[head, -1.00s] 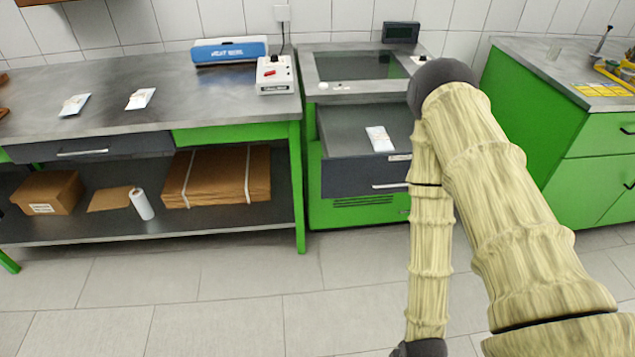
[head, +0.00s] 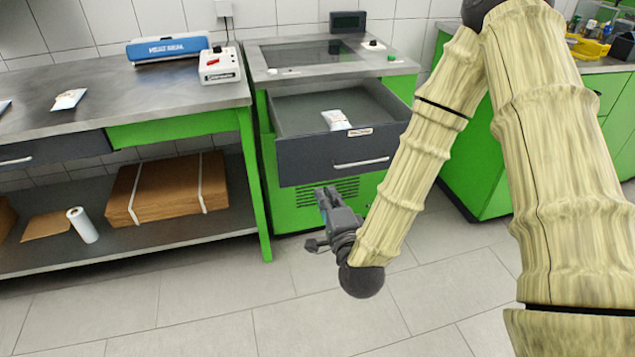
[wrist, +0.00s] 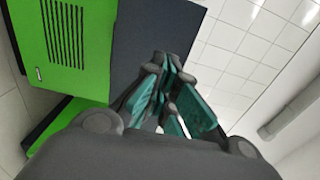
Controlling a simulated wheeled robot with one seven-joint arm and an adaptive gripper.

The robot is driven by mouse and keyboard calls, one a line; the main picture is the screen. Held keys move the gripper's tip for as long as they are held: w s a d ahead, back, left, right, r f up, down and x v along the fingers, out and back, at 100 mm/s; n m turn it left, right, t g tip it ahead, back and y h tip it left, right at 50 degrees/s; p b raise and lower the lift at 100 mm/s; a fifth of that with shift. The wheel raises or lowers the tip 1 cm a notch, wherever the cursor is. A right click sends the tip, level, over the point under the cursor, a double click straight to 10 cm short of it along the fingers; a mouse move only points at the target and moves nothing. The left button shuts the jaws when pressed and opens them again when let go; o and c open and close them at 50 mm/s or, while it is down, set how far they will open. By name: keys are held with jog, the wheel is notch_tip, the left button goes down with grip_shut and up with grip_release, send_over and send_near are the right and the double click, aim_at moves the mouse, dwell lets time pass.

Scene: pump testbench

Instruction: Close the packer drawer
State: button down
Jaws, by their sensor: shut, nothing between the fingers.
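The packer drawer (head: 308,161) is dark grey and stands pulled out from the green packer cabinet (head: 315,205), below the steel top. It has a pale bar handle (head: 361,163) and a small label on its front. A white packet (head: 336,120) lies inside it. My gripper (head: 326,198) is in front of and below the drawer front, apart from the handle in the head view. In the wrist view, the fingers (wrist: 170,72) are shut and empty, pointing past the dark drawer front (wrist: 150,40); how near they are to it is hard to tell.
A steel workbench (head: 40,108) stands at the left, with a blue heat sealer (head: 167,48) and a white control box (head: 220,66) on top. Its lower shelf holds flat cardboard (head: 165,190) and a white roll (head: 82,225). Open tiled floor (head: 200,310) lies in front.

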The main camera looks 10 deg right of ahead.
aim_at(310, 158)
jog(key=w, duration=1.3)
jog(key=shift+w+a, duration=0.25)
jog(key=shift+w, duration=0.05)
jog(key=shift+w, duration=0.1)
